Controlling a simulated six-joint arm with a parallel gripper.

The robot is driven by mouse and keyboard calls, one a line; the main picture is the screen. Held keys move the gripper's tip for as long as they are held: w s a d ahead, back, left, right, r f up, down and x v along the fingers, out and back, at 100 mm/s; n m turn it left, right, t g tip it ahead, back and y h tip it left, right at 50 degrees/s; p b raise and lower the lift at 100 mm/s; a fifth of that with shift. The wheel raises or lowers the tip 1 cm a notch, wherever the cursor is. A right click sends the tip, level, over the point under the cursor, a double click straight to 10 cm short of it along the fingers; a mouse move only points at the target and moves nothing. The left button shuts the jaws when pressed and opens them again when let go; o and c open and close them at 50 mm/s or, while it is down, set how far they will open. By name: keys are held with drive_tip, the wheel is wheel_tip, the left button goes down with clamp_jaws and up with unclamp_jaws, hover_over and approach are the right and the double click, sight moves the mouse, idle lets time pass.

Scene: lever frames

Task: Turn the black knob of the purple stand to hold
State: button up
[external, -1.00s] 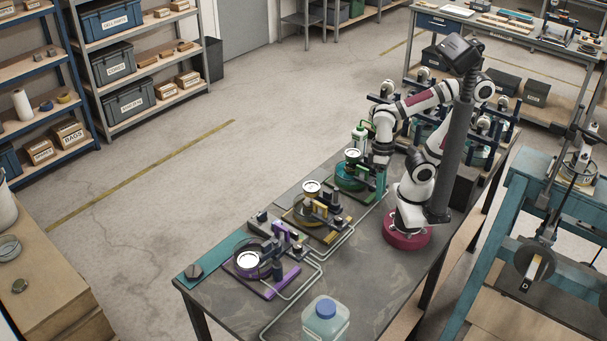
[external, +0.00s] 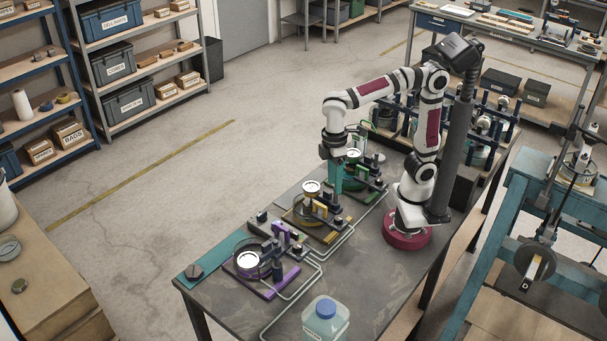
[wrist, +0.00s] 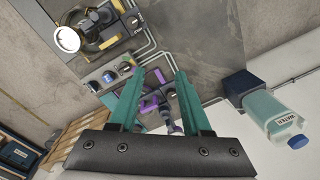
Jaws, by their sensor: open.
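The purple stand (external: 272,285) is at the near left end of the workbench, with a round white-faced dial on it. Small dark parts sit on it, but I cannot tell which is the black knob or how it is turned. My gripper (external: 335,187) points down with teal fingers, beside the green stand and beyond the yellow one, well apart from the purple stand. In the wrist view my gripper (wrist: 160,76) is open and empty. Purple parts (wrist: 150,103) show between its fingers, partly hidden by them.
The yellow stand (external: 318,222) lies between my gripper and the purple stand. The green stand (external: 370,180) is close to my gripper. Grey pipes (external: 318,267) run along the bench top. A blue-capped water bottle (external: 326,320) stands at the near edge.

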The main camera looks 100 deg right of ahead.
sight(297, 245)
drive_tip(key=w+a+n, duration=0.7)
drive_tip(key=w+a, duration=0.1)
drive_tip(key=w, duration=0.3)
drive_tip(key=shift+h, duration=0.4)
wheel_tip(297, 245, down, 15)
drive_tip(key=shift+w+a+f, duration=0.1)
clamp_jaws()
